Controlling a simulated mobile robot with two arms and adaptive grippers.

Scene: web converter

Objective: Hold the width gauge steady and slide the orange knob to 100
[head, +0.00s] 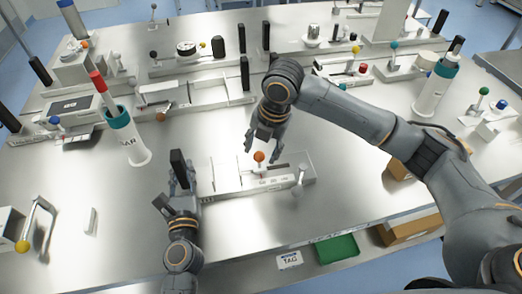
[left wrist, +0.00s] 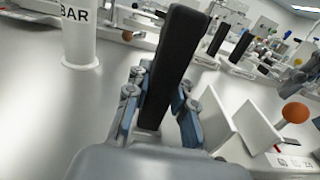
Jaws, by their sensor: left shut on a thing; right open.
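The white width gauge (head: 225,180) lies on the metal table in the middle of the head view. Its orange knob (head: 259,157) stands on a short stem above a scale whose numbers are too small to read surely. The knob also shows at the right of the left wrist view (left wrist: 295,112). A black upright handle (head: 178,165) stands at the gauge's left end. My left gripper (head: 182,183) is shut on this handle (left wrist: 168,70), with a finger on each side. My right gripper (head: 263,148) is open, pointing down just above and around the knob, with no clear contact.
A white BAR cylinder with a teal rim (head: 125,140) stands at the left. A yellow-ball crank (head: 24,245) is at the front left. A green tray (head: 337,248) is at the front edge. More devices line the back.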

